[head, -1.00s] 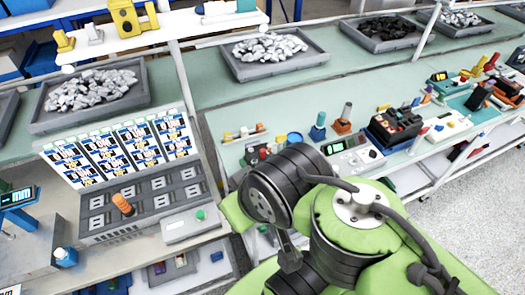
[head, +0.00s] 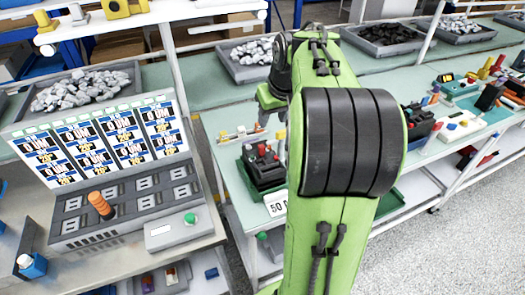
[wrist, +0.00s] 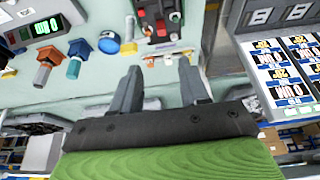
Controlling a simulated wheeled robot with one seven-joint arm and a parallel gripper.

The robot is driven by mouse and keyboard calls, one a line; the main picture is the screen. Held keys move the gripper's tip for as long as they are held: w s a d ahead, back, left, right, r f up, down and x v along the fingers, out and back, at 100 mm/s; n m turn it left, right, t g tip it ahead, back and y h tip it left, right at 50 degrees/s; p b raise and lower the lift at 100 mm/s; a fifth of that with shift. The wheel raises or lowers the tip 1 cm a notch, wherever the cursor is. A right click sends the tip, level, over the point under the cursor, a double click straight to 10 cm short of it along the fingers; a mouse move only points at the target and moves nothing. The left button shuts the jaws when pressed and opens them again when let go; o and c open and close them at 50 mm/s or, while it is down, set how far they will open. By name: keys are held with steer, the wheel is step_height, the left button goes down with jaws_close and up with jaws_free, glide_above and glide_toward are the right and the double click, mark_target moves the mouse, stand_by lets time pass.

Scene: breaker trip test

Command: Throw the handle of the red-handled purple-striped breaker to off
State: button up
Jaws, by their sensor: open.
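A device with red handles on a dark green base (head: 262,165) stands on the pale green bench, left of my arm in the head view. Red-handled parts (wrist: 158,20) also show at the top of the wrist view. No purple stripe can be made out, so I cannot tell which is the named breaker. My gripper (wrist: 158,78) is open and empty in the wrist view, its two grey fingers apart over the bench and clear of the red-handled parts. My arm hides part of the bench in the head view.
A grey panel with an orange knob (head: 100,205) and label boards stands at left. Grey trays of pale pieces (head: 85,90) sit behind. A blue round part (wrist: 109,42) and an orange knob (wrist: 43,75) stand on the bench. Grey floor is open at right.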

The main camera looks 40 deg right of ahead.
mark_target(261, 146)
steer(key=b+x, duration=0.3)
steer(key=x, duration=1.2)
steer(key=shift+a, duration=0.1)
steer(key=shift+c, duration=0.2)
jaws_close()
